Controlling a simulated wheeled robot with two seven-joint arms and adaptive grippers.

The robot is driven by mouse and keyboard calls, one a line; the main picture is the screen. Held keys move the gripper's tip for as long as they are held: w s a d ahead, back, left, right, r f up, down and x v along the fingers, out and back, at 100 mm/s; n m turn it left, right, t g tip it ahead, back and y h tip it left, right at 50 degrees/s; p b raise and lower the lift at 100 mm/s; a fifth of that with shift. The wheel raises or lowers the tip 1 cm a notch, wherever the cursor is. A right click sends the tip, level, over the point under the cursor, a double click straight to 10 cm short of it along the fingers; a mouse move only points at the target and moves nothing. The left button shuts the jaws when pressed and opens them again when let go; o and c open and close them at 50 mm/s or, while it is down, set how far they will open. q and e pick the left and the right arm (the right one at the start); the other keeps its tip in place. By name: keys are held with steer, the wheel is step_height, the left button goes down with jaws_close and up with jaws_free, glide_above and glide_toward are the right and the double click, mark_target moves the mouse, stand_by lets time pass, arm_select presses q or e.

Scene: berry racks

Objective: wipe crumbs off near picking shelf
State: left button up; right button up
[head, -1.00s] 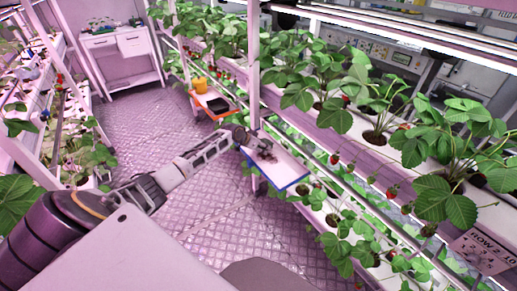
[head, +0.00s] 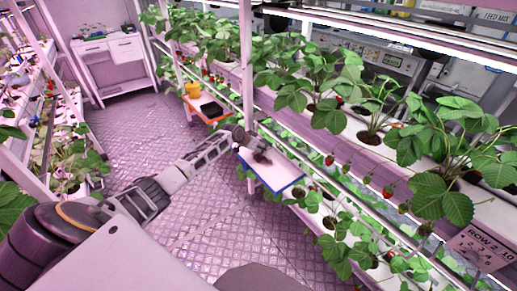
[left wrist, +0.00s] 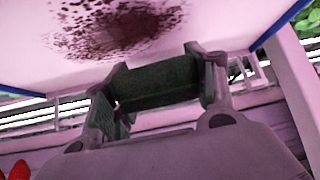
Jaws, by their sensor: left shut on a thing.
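The near picking shelf is a white board with a blue edge (head: 280,178), fixed at the side of the plant rack. A dark brown patch of crumbs (head: 262,157) lies on its far part; it also shows in the left wrist view (left wrist: 120,30). My left gripper (head: 243,139) is at the far left end of the shelf, beside the crumbs. In the left wrist view it is shut on a dark green block (left wrist: 158,82), which looks like a sponge. I cannot tell whether the block touches the shelf. My right gripper is not in view.
A farther orange-edged shelf (head: 212,121) holds a yellow pot (head: 192,90) and a dark tray (head: 211,109). A white rack post (head: 247,70) rises close by my left gripper. Strawberry plants (head: 445,195) overhang on the right. The aisle floor (head: 215,235) is clear.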

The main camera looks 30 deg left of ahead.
arm_select(q)
steer(key=shift+w+d+b, duration=0.3)
steer(key=shift+w+b, duration=0.05)
steer(key=shift+w, duration=0.3)
steer(key=shift+w+d+b, duration=0.25)
steer(key=shift+w+b, duration=0.1)
steer(key=shift+w, duration=0.25)
steer(key=shift+r, duration=0.1)
steer(key=shift+r+p, duration=2.6)
steer(key=shift+r, duration=0.4)
steer(key=shift+r+p, duration=1.4)
steer(key=shift+r, duration=0.1)
steer(key=shift+n, duration=0.3)
